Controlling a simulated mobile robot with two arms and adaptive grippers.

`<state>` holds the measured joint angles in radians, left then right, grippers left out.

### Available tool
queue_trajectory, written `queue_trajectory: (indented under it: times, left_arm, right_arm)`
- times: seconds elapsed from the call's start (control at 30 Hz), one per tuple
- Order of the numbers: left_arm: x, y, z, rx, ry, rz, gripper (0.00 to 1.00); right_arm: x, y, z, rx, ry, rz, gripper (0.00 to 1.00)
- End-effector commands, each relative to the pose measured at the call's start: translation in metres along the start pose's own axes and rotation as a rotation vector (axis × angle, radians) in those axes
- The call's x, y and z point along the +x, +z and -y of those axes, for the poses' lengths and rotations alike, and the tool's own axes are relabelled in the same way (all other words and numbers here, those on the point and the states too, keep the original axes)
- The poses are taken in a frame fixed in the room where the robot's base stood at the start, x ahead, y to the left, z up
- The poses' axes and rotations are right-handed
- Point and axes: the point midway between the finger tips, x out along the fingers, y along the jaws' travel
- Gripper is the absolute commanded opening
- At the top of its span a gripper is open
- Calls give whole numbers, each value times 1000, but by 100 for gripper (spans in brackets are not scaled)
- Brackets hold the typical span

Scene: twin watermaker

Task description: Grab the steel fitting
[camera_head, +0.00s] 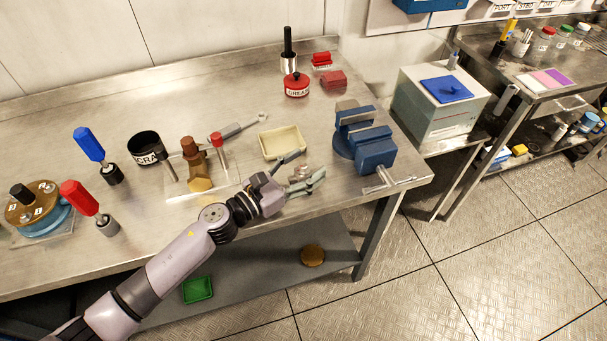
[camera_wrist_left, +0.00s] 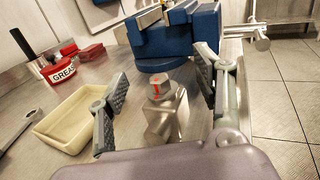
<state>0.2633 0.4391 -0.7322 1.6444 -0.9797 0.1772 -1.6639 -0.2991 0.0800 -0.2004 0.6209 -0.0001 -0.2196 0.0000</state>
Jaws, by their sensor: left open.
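The steel fitting (camera_wrist_left: 166,118) is a shiny metal block with a round grey cap marked in red on top. It stands upright on the steel workbench (camera_head: 255,90) and also shows, small and partly hidden, in the head view (camera_head: 301,171). My left gripper (camera_head: 306,168) is open, with one finger on each side of the fitting. In the left wrist view the fingers (camera_wrist_left: 160,82) stand apart from it, with gaps on both sides. My right gripper is not in view.
A cream tray (camera_head: 282,142) lies just left of the fitting. A blue vise (camera_head: 376,155) stands close behind and to the right. A wrench (camera_head: 240,127), a red grease tin (camera_head: 297,88) and red blocks (camera_head: 333,79) are farther off. The bench's front edge is near.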

Motion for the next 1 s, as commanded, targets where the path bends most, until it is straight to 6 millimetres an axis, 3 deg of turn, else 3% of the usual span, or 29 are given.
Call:
queue_trajectory:
  times: [1.0]
  left_arm:
    - [-1,0,0,0,1,0,0]
  right_arm:
    - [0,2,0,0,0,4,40]
